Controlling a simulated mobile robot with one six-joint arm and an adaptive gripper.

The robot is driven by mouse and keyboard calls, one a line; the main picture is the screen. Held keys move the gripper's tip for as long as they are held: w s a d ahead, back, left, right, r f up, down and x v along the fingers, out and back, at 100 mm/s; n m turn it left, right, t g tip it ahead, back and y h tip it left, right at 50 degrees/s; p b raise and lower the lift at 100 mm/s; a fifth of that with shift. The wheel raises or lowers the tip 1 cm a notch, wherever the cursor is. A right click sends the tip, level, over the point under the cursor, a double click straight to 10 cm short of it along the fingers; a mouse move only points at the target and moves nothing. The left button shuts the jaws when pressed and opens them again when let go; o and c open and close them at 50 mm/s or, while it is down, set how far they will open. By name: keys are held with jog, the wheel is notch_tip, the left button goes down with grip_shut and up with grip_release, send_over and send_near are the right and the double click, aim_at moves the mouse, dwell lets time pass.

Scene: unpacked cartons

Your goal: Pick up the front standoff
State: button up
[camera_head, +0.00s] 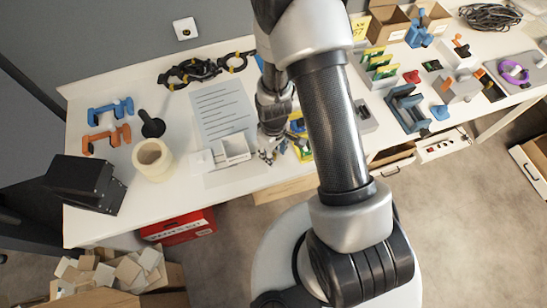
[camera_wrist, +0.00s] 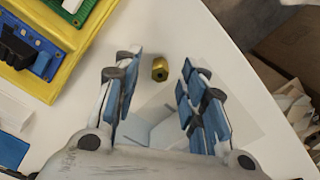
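A small brass standoff (camera_wrist: 160,69) with a dark hole in its end is on the white table in the wrist view. My gripper (camera_wrist: 162,72) is open, with its blue-padded fingers on either side of the standoff and apart from it. How far the fingertips are above the table is hard to tell. In the head view my gripper (camera_head: 269,153) is low over the front part of the table, beside a small white box. The standoff cannot be made out there. No second standoff is clearly visible.
A yellow tray (camera_wrist: 68,75) with blue and green boards lies close by on the left in the wrist view. The white box (camera_head: 234,149), a printed sheet (camera_head: 222,108) and a tape roll (camera_head: 152,159) are left of my gripper. The table's front edge is near.

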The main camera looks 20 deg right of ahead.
jog(key=shift+f, duration=0.45)
jog(key=shift+c, duration=0.5)
jog(key=c, duration=0.8)
jog(key=shift+r, duration=0.1)
